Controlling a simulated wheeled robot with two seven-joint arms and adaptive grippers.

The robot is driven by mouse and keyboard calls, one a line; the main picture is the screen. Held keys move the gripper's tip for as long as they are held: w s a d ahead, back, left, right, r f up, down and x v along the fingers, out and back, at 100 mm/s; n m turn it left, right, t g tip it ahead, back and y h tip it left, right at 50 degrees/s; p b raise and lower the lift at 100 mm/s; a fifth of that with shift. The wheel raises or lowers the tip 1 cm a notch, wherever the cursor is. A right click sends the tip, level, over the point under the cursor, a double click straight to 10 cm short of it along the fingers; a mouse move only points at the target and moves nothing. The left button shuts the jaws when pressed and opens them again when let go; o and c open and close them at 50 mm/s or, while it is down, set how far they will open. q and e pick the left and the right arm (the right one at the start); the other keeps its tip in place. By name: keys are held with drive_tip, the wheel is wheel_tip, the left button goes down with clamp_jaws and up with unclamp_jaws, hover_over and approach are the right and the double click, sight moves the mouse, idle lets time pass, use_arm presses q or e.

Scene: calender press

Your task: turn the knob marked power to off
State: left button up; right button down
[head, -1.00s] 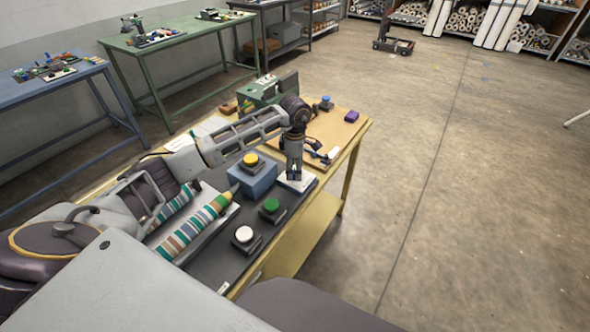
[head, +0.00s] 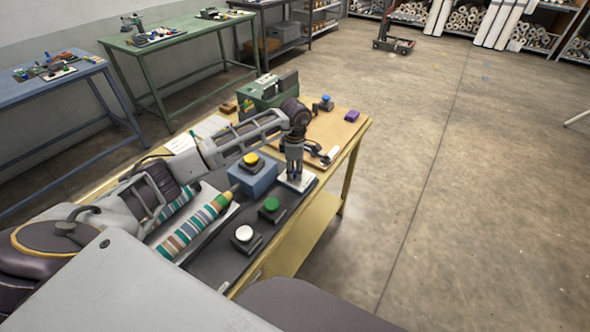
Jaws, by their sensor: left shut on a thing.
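My left gripper (head: 294,176) points down over a small white plate (head: 304,184) at the right end of the dark panel on the yellow table. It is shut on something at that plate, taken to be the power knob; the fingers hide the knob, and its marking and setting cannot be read. My right gripper is not in view.
Close by are a yellow button (head: 251,159) on a blue box (head: 254,181), a green button (head: 271,204) and a white button (head: 244,233). Striped rolls (head: 194,222) lie to the left. A wooden board (head: 343,128) with tools lies behind.

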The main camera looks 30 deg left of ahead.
use_arm(q)
drive_tip(key=shift+n, duration=1.6)
drive_tip(key=shift+n+b, duration=0.3)
drive_tip(key=shift+n, duration=1.1)
drive_tip(key=n, duration=0.2)
drive_tip(key=shift+n, duration=1)
drive_tip(key=shift+r+n, duration=0.1)
drive_tip(key=shift+n, duration=1)
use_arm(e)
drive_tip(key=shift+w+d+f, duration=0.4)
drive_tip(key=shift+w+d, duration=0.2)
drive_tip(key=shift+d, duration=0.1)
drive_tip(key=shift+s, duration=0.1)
